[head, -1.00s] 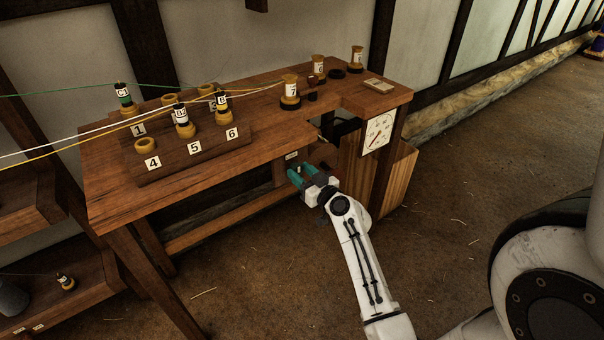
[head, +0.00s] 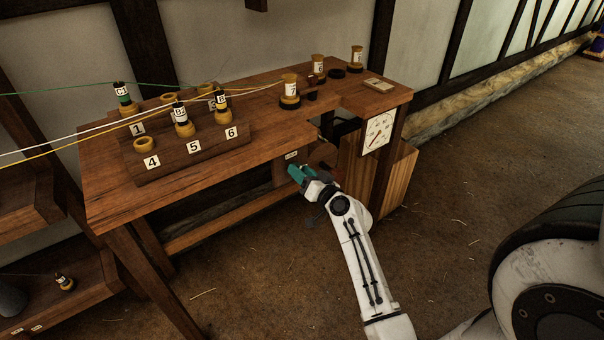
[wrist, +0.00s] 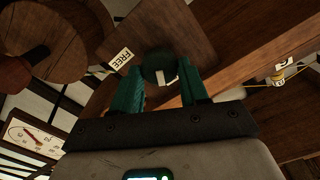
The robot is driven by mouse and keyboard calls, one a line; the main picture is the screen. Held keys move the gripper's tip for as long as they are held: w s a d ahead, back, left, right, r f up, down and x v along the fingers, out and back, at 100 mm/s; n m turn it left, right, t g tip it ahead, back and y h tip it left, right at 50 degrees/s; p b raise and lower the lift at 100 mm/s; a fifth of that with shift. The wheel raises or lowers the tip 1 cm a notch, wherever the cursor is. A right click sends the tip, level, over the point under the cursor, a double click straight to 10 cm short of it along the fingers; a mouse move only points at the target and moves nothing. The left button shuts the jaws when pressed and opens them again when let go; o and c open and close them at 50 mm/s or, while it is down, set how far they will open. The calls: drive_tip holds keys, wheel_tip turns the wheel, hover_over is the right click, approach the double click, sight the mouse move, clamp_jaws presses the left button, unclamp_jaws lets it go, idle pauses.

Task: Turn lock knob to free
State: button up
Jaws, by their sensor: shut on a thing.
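The lock knob (wrist: 158,64) is dark and round with a white mark, between my fingers in the wrist view. My gripper (wrist: 163,88) is shut on it, one green finger on each side. A white label reading FREE (wrist: 120,58) sits to the upper left of the knob. Whether the white mark lines up with the label I cannot tell. In the head view my gripper (head: 295,172) is at the wooden panel under the bench's front edge, just below a small white label (head: 291,155). The knob is hidden there by my fingers.
The wooden bench (head: 110,190) carries a numbered rack (head: 176,158) with bobbins and strung yarns. A white dial (head: 378,132) hangs on its right end, with a wooden box (head: 398,172) below. The floor in front and to the right is open.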

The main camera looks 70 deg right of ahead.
drive_tip(key=shift+s+d+f+m+p, duration=0.15)
drive_tip(key=shift+m+p, duration=0.85)
drive_tip(key=shift+m, duration=2.95)
drive_tip(key=shift+w+a+f+m+p, duration=0.1)
drive_tip(key=shift+m+p, duration=0.85)
drive_tip(key=shift+m, duration=3.3)
drive_tip(key=o, duration=1)
drive_tip(key=shift+o, duration=0.2)
drive_tip(key=v, duration=1.1)
drive_tip(key=shift+b, duration=0.4)
drive_tip(key=shift+d, duration=0.1)
